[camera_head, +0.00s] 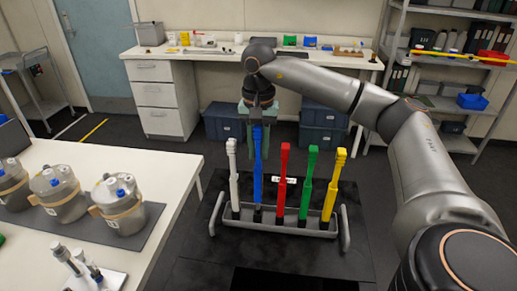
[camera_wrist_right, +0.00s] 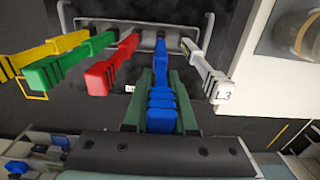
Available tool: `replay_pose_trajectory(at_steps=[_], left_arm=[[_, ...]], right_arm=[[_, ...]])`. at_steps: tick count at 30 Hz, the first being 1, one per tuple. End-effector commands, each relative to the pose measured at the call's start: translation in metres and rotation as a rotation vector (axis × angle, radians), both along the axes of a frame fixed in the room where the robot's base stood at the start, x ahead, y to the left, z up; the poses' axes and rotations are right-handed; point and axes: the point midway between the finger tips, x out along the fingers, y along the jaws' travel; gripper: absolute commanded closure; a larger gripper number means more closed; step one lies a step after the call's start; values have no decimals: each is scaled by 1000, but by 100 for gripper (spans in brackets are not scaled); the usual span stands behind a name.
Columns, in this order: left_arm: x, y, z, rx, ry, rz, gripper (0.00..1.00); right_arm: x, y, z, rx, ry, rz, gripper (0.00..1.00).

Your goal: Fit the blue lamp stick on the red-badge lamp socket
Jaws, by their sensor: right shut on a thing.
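The blue lamp stick (camera_head: 258,170) stands upright in the grey rack (camera_head: 285,231), second from the left, between the white and red sticks. My right gripper (camera_head: 260,150) comes down from above and is shut on its upper part. In the right wrist view the green fingers (camera_wrist_right: 161,80) flank the blue stick (camera_wrist_right: 161,108), whose lower end still reaches the rack. The red-badge lamp socket cannot be made out. Grey vessels with blue caps, such as the nearest vessel (camera_head: 122,212), stand on the left bench, but no red badge is readable on them. My left gripper is out of view.
The white (camera_head: 233,175), red (camera_head: 282,175), green (camera_head: 308,182) and yellow (camera_head: 333,185) sticks stand close by in the same rack. The white bench (camera_head: 165,168) lies to the left. A small vial holder (camera_head: 95,281) sits at its front. Floor space is free behind the rack.

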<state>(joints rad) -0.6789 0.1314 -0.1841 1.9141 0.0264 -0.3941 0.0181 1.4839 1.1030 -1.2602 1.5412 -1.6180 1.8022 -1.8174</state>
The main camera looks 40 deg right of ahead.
Motion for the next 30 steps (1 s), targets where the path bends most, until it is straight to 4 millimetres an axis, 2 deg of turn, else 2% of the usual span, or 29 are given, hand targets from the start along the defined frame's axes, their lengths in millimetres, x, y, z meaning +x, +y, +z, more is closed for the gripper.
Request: replay_pose_trajectory(at_steps=[18,30], left_arm=[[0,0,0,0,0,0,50],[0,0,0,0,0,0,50]], right_arm=[[0,0,29,0,-1,1,100],[0,1,30,0,0,1,100]])
